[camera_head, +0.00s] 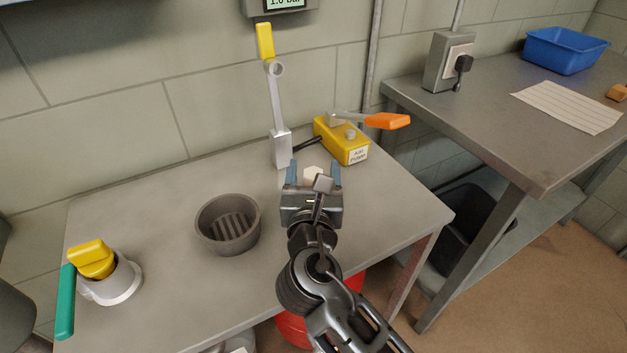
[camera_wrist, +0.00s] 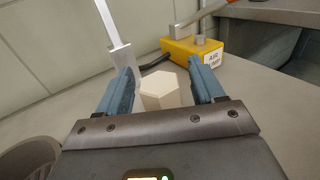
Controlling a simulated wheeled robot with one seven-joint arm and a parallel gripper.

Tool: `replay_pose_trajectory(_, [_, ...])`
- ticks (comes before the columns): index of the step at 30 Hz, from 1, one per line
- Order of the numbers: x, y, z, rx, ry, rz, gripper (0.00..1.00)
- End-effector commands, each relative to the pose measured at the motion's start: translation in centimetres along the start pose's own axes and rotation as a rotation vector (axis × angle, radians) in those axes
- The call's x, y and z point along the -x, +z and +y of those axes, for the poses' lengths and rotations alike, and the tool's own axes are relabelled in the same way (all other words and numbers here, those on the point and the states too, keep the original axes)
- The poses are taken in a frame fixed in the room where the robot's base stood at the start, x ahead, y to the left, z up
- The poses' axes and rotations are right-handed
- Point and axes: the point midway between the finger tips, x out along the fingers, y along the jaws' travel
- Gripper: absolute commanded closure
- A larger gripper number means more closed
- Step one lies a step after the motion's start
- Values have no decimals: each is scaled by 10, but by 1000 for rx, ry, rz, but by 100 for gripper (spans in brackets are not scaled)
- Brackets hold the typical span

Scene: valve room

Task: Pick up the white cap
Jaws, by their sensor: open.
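The white cap (camera_wrist: 161,92) is a small off-white hexagonal piece. In the wrist view it shows between the two blue fingers of my gripper (camera_wrist: 163,88), with its near lower part hidden behind the gripper body. In the head view the cap (camera_head: 313,175) shows between the fingertips, partly covered by my wrist. My gripper (camera_head: 314,172) is open, with a finger on each side of the cap. A gap shows between the cap and each finger in the wrist view. I cannot tell whether the cap rests on the grey table (camera_head: 170,220).
A grey lever with a yellow handle (camera_head: 265,42) stands just behind my gripper. A yellow box with an orange lever (camera_head: 342,140) sits behind right. A dark round bowl (camera_head: 228,224) stands to the left, and a yellow-and-green valve (camera_head: 92,262) at far left. Bare table lies between them.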

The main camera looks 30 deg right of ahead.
Motion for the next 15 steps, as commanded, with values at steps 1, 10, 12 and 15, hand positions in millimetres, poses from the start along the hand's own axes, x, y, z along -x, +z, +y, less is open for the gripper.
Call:
replay_pose_trajectory(1, [-7, 0, 0, 0, -1, -1, 32])
replay_pose_trajectory(10, [-11, -1, 0, 1, 1, 0, 35])
replay_pose_trajectory(12, [-11, 0, 0, 1, 1, 0, 42])
replay_pose_trajectory(15, [-11, 0, 0, 0, 1, 0, 52])
